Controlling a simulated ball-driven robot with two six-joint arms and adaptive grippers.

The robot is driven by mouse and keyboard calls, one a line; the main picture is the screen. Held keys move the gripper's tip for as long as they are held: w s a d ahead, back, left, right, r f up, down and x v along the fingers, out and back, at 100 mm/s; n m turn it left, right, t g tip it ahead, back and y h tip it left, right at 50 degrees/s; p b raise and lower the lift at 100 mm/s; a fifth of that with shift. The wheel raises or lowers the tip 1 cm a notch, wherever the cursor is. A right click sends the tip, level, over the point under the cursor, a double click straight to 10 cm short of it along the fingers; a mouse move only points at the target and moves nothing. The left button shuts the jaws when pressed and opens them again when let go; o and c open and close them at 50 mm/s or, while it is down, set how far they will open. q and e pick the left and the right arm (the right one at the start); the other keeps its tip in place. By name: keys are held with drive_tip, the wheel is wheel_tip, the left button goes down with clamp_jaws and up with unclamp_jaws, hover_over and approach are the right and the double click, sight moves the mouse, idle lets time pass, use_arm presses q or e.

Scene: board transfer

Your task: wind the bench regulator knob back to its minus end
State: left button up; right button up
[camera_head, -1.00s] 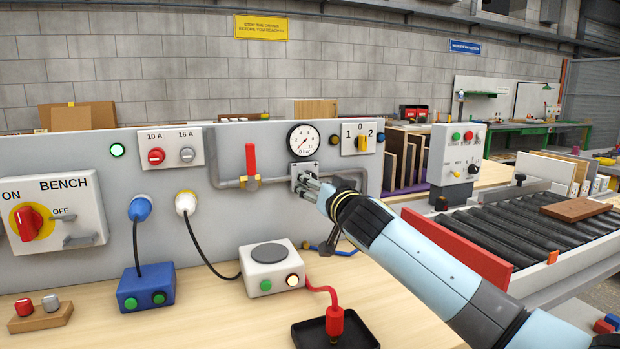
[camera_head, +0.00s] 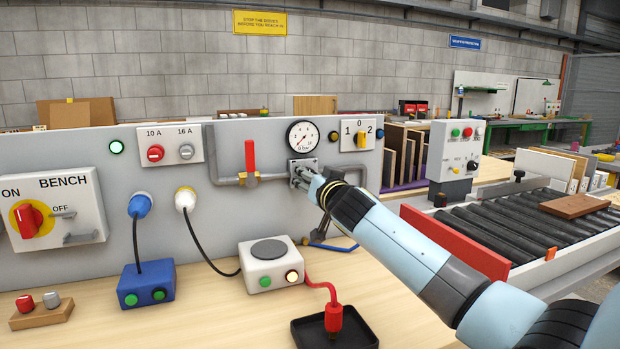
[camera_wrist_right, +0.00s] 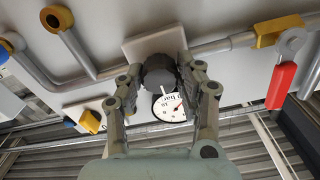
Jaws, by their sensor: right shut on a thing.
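The regulator knob (camera_wrist_right: 158,72) is a dark round knob on a pale square plate (camera_wrist_right: 150,46), seen in the right wrist view. In the head view the plate (camera_head: 297,164) sits on the grey bench panel under the gauge, and my gripper mostly hides the knob. My right gripper (camera_wrist_right: 166,74) is shut on the knob, with a finger on either side of it. It also shows in the head view (camera_head: 303,178). The pressure gauge (camera_head: 303,138) is above the plate, its needle pointing to the lower left. My left gripper is in neither view.
A red-handled valve (camera_head: 250,160) is on the pipe left of the plate. A 1-0-2 selector (camera_head: 361,136) is to the right. A white box (camera_head: 272,272) and a black tray (camera_head: 310,334) with a red plug stand on the bench below.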

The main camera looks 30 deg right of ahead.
drive_tip(key=shift+n, duration=0.4)
drive_tip(key=shift+c, duration=0.3)
drive_tip(key=shift+f+n+p, duration=0.15)
drive_tip(key=shift+n+p, duration=2.2)
drive_tip(key=shift+n, duration=10.65)
drive_tip(key=o, duration=1.1)
drive_tip(key=shift+o, duration=0.2)
